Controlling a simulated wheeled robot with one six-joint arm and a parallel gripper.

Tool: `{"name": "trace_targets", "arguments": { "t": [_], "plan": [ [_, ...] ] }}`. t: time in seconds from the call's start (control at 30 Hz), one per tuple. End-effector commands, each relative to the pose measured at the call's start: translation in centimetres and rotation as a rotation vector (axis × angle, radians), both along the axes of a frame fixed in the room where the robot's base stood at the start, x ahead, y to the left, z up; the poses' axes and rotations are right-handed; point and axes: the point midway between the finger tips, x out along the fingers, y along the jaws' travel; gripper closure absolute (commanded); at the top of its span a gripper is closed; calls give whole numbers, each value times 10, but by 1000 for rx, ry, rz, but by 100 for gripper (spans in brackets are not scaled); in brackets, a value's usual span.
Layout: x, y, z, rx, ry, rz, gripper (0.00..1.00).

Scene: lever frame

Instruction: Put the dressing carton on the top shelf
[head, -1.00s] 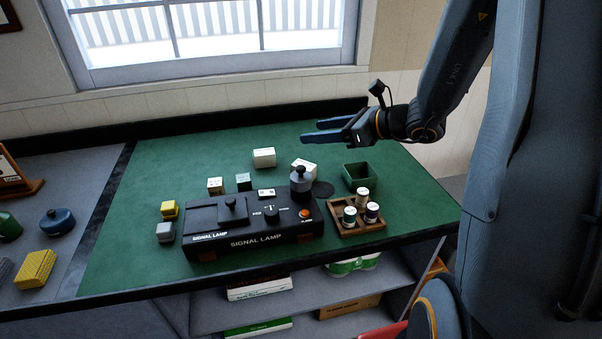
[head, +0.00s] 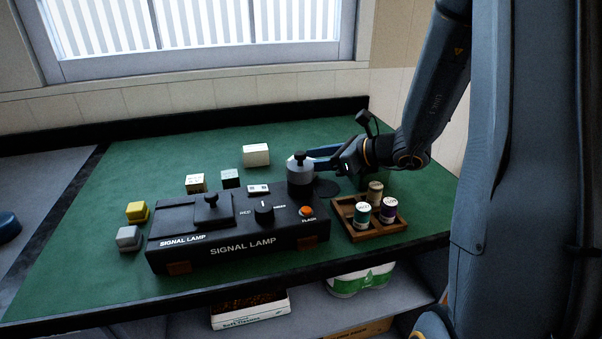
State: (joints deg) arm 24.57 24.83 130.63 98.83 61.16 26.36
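A small white carton (head: 292,159) lies behind the signal lamp's dark round knob, which hides part of it. A second white carton (head: 256,155) stands in the open farther left. I cannot read either label, so I cannot tell which is the dressing carton. My gripper (head: 312,158) is low over the green table, its blue fingers apart and pointing left, with the tips at the first carton. Whether they touch it is not clear. Under the table, a shelf (head: 300,312) holds a tissue box (head: 249,308) and green-and-white rolls (head: 360,281).
The signal lamp box (head: 237,232) fills the table's front middle. Two small cubes (head: 196,183) (head: 230,178) and yellow (head: 138,212) and grey (head: 129,238) blocks sit left. The back left table is clear.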

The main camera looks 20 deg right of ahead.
Motion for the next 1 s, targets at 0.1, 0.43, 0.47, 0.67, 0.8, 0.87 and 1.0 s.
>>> {"name": "trace_targets", "arguments": {
  "t": [0.1,0.43,0.47,0.67,0.8,0.87,1.0],
  "plan": [
    [8,9,-4,1,1,2,45],
    [34,39,-14,1,2,2,45],
    [37,41,-17,1,2,2,45],
    [46,49,-23,0,0,1,45],
    [47,49,-23,0,0,0,45],
    [47,49,-23,0,0,0,45],
    [46,49,-23,0,0,0,69]
  ]
}}
